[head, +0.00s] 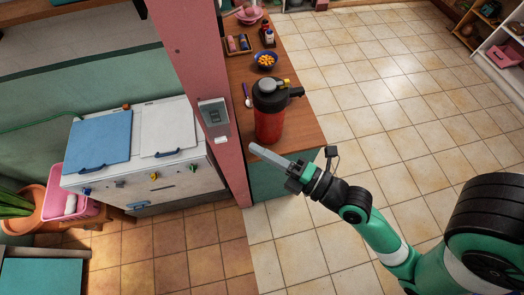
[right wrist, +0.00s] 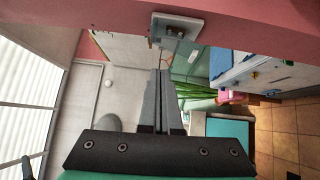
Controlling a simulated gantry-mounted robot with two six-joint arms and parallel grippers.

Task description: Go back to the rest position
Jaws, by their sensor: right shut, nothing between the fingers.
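My right gripper (head: 254,150) reaches in from the lower right of the head view, and its long grey fingers point up and left. It is shut and empty, in front of the pink post and near the front end of the wooden counter. In the right wrist view the two fingers (right wrist: 161,100) lie side by side, pressed together, with nothing between them. My left gripper is not in the head view.
A red and black flask (head: 268,122) stands on the wooden counter (head: 303,128), close to my right gripper. A pink post (head: 191,62) carries a switch box (head: 214,115). A white cabinet (head: 185,125) with a blue lid stands left. The tiled floor (head: 400,110) to the right is free.

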